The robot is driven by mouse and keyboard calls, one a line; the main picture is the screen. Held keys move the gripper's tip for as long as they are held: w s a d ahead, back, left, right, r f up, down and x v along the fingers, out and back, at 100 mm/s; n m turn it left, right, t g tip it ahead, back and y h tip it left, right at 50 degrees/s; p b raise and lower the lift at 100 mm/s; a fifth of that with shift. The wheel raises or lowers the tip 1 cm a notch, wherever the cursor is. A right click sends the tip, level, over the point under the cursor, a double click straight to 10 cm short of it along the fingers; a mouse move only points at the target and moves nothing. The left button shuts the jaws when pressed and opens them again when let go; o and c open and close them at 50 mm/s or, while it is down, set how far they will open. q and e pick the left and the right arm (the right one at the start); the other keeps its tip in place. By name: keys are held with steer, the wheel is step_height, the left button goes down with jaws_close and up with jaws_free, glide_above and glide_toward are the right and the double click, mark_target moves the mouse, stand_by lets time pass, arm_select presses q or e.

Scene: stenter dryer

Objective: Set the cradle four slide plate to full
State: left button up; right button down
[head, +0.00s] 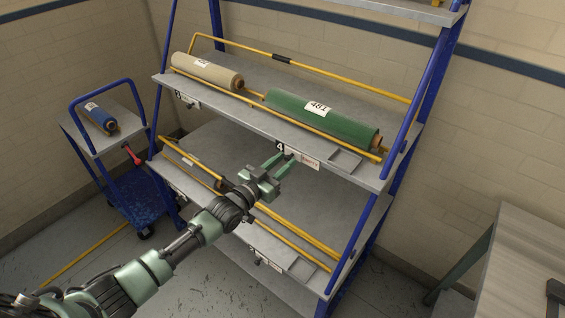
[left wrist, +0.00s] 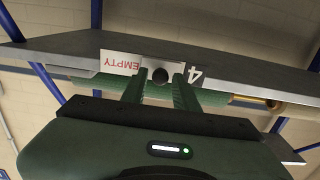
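The cradle four slide plate (head: 309,162) is on the front edge of the middle shelf, beside a black "4" label (head: 280,147). It shows the red word EMPTY, also readable upside down in the left wrist view (left wrist: 120,62). A small dark round knob (left wrist: 160,75) sits on the pale strip between EMPTY and the 4. My left gripper (head: 286,157) is at this edge with its fingers apart, one on each side of the knob. Gaps seem to show between knob and fingers; contact is not clear. A green roll (head: 322,118) lies in the cradle above. My right gripper is not in view.
A beige roll (head: 205,72) lies in the neighbouring cradle to the left, with its own label below. Yellow rails (head: 300,238) run along the lower shelf under my left arm. A blue cart (head: 101,135) stands left; a grey table (head: 525,250) stands right.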

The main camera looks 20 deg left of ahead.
arm_select(q)
jaws_close()
stand_by(1.2)
